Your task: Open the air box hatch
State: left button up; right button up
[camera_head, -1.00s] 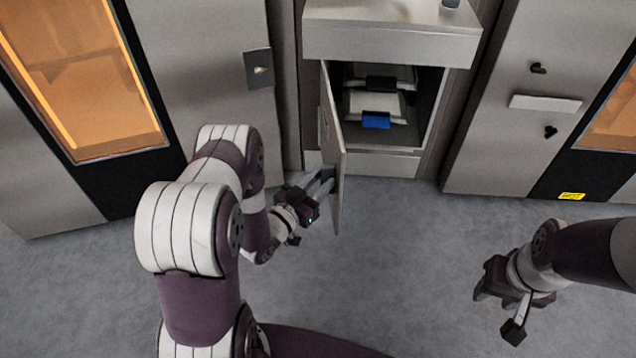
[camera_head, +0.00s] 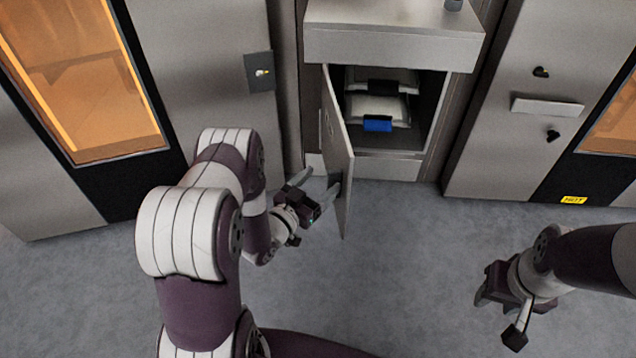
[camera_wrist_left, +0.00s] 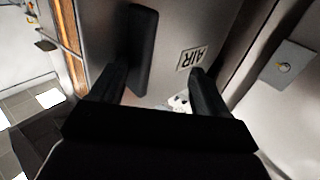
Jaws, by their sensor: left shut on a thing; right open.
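The air box hatch (camera_head: 337,150) is a grey door hinged at its left side. It stands swung well out from the cabinet in the middle of the head view. In the left wrist view, its outer face carries a black upright handle (camera_wrist_left: 143,50) and an AIR label (camera_wrist_left: 193,58). My left gripper (camera_head: 316,184) is at the hatch's outer face, by the handle. Its fingers are spread, with the handle close to one finger and a clear gap to the other. My right gripper (camera_head: 482,292) is open and empty above the floor at the right.
Inside the open compartment lie pale packs with black and blue (camera_head: 377,124) front parts. A counter ledge (camera_head: 390,45) juts out above. Ovens with orange windows (camera_head: 85,80) flank it on both sides. The grey floor (camera_head: 400,270) between my arms is clear.

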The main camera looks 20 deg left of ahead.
pick_arm(q)
jog(key=shift+w+a+r, duration=0.3)
jog(key=shift+a+r, duration=0.05)
jog(key=shift+r, duration=0.05)
jog(key=shift+s, duration=0.2)
jog(key=shift+c, duration=0.7)
jog(key=p+v, duration=0.1)
jog(key=v, duration=0.7)
jog(key=p+v, duration=0.1)
jog(key=v, duration=0.3)
jog(key=shift+s+d+f+p, duration=0.15)
jog(key=shift+f+p, duration=0.15)
jog(key=shift+c, duration=0.8)
jog(key=shift+s, duration=0.25)
